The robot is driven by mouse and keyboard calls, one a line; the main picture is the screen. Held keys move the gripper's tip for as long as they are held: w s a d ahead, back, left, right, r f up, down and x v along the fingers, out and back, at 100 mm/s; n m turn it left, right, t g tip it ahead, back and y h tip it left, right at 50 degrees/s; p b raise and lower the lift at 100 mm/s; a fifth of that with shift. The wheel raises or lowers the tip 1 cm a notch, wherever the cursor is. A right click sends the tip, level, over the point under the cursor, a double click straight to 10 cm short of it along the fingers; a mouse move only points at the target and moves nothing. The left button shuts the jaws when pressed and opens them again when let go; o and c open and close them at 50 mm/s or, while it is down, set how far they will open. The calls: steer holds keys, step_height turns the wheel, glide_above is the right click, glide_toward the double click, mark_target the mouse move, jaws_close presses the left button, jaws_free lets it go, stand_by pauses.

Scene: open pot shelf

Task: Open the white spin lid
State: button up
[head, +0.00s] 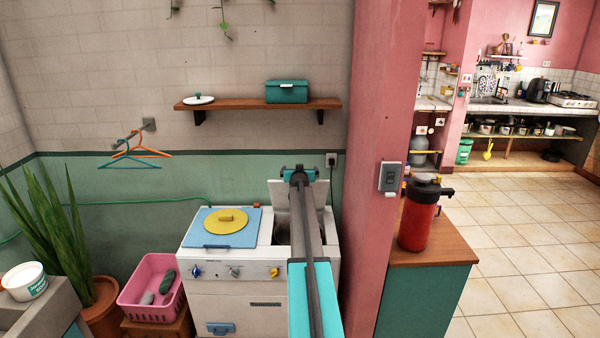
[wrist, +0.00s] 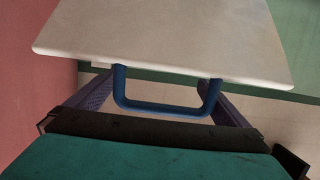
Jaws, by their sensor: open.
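The white spin lid (head: 281,192) stands raised at a steep angle at the right rear of the white washing machine (head: 228,310). A dark opening (head: 281,232) shows in front of it. My arm hides much of the lid and opening. In the wrist view the white lid (wrist: 170,40) fills the upper middle, with its blue U-shaped handle (wrist: 165,108) on the near edge. My gripper (head: 299,174) is at the lid's top edge. Its dark fingers (wrist: 160,92) are apart on either side of the handle; I cannot tell whether they touch it.
A blue lid with a yellow disc (head: 226,216) covers the machine's left side. A pink pillar (head: 378,130) and a counter with a red flask (head: 417,222) stand to the right. A wooden shelf (head: 240,103) is above. A pink basket (head: 150,290) is at left.

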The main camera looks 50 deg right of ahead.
steer(key=b+v, duration=0.4)
steer(key=v, duration=0.8)
steer(key=shift+s+a+f+b, duration=0.15)
steer(key=shift+s+b, duration=0.15)
steer(key=shift+b, duration=0.1)
